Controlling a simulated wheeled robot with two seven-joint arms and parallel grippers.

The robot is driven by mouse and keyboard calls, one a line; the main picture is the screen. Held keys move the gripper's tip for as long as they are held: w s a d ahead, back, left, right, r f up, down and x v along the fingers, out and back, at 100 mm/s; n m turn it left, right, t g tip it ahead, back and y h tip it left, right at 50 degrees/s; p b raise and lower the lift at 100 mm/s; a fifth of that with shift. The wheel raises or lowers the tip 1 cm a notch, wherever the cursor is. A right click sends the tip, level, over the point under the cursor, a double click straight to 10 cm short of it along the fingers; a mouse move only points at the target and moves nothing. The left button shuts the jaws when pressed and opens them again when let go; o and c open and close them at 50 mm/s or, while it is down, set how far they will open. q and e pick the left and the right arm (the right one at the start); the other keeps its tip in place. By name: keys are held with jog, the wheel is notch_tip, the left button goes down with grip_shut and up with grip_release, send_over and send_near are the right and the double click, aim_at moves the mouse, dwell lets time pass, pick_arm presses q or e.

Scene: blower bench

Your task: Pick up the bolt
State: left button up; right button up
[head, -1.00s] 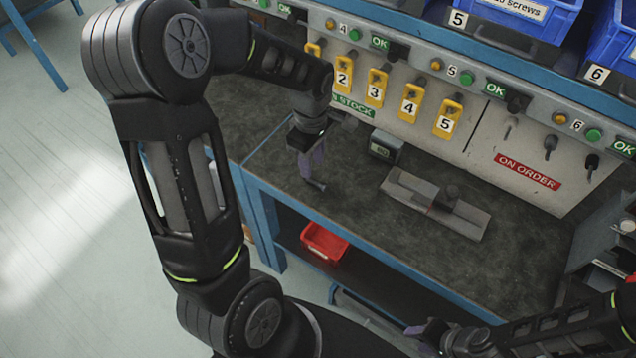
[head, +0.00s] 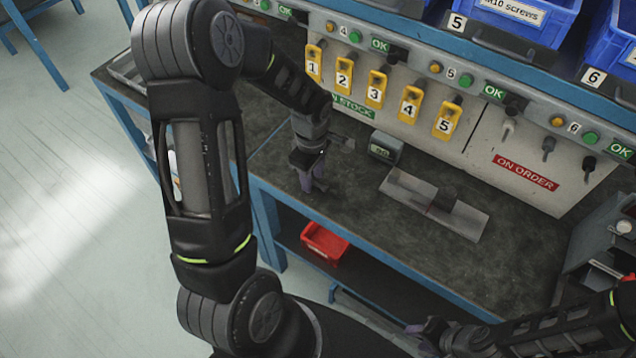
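I cannot make out a bolt anywhere in the head view; it may be hidden or too small to see. My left gripper (head: 309,180) points down over the dark bench top (head: 345,215), near its front edge. Its fingers are seen nearly edge-on, so their gap and anything between them cannot be made out. My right gripper (head: 425,333) is low in the picture, in front of the bench edge. Its fingers are small and dark, and their opening is unclear.
A grey plate with a raised block (head: 409,186) lies on the bench, right of a small display box (head: 385,147). Numbered yellow tags (head: 376,89) hang on the back panel. Blue bins (head: 520,20) stand above. A red bin (head: 324,243) sits on the lower shelf. The front right bench top is clear.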

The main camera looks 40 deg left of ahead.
pick_arm(q)
jog(key=shift+c, duration=0.5)
grip_shut()
dwell(0.4)
